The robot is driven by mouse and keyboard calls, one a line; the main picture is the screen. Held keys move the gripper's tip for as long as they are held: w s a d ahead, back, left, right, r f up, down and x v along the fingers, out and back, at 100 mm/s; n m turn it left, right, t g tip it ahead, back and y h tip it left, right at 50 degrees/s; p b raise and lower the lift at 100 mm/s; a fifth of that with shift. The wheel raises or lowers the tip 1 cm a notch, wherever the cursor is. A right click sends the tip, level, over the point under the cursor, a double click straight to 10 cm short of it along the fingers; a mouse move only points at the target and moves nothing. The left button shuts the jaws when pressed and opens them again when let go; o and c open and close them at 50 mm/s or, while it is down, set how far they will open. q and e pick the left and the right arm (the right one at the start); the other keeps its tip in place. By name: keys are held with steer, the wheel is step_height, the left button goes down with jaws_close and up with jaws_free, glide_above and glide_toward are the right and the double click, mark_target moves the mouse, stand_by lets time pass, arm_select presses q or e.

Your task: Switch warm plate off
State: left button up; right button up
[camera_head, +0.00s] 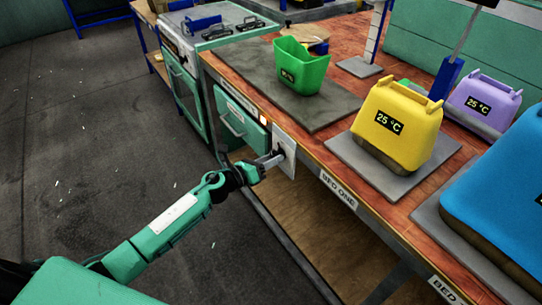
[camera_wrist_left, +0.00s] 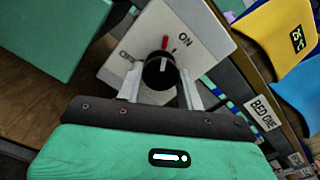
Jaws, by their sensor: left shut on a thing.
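A pale switch plate (camera_head: 286,150) is fixed to the front edge of the workbench, under the dark grey plate (camera_head: 320,104) with a green bin (camera_head: 301,68) on it. In the left wrist view the switch plate (camera_wrist_left: 125,45) carries a black round knob (camera_wrist_left: 159,72) with a red pointer (camera_wrist_left: 165,43). The word ON is at its upper right and another, partly blurred marking is at its left. The red pointer points up, close to ON. My left gripper (camera_head: 277,158) is shut on the knob; its two fingers (camera_wrist_left: 160,88) sit either side of it. My right gripper is out of view.
A small orange light (camera_head: 262,120) glows on the bench edge left of the switch. A green drawer (camera_head: 242,120) is beside it. The floor (camera_head: 90,130) at left is clear.

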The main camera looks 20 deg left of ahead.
arm_select(q)
steer(key=shift+r+n+p, duration=0.1)
steer(key=shift+n+p, duration=4.55)
steer(key=shift+n, duration=4.15)
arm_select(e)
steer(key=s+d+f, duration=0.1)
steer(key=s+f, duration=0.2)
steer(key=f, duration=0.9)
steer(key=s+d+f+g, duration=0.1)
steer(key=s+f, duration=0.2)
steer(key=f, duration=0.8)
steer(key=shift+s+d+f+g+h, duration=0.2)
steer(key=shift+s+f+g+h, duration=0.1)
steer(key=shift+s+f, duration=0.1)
arm_select(q)
steer(key=o, duration=1)
steer(key=shift+s+a, duration=0.1)
